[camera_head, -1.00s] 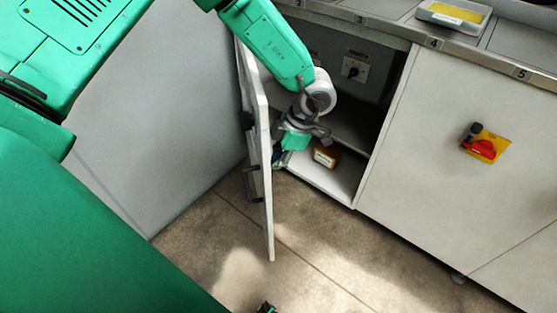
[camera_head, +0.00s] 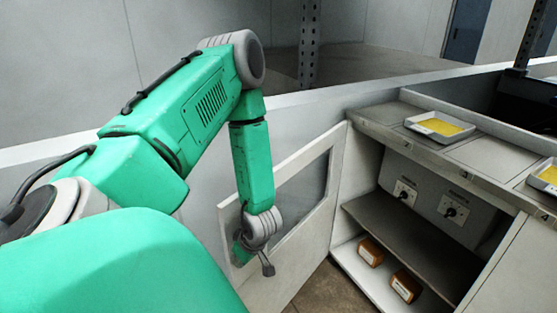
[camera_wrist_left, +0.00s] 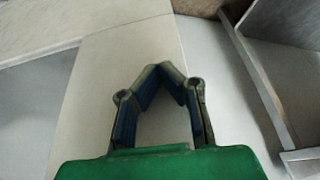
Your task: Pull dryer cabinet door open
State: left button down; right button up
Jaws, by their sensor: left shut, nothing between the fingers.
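The dryer cabinet door (camera_head: 307,245) is a pale panel with a grey recessed area. It stands swung wide to the left, with its inner face showing and the cabinet interior (camera_head: 400,232) exposed. My left gripper (camera_head: 258,265) hangs low in front of the door's inner face. In the left wrist view, its fingers (camera_wrist_left: 161,72) meet at the tips with nothing between them, and a pale panel lies behind them. Whether the gripper touches the door cannot be told. My right gripper is out of view.
A tray with yellow contents (camera_head: 440,126) rests on the countertop. A long pale wall (camera_head: 190,180) runs behind my arm.

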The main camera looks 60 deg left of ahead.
pick_arm(q)
jog(key=s+a+p, duration=0.1)
jog(key=s+a, duration=0.1)
jog(key=a, duration=0.6)
jog(key=shift+s, duration=0.2)
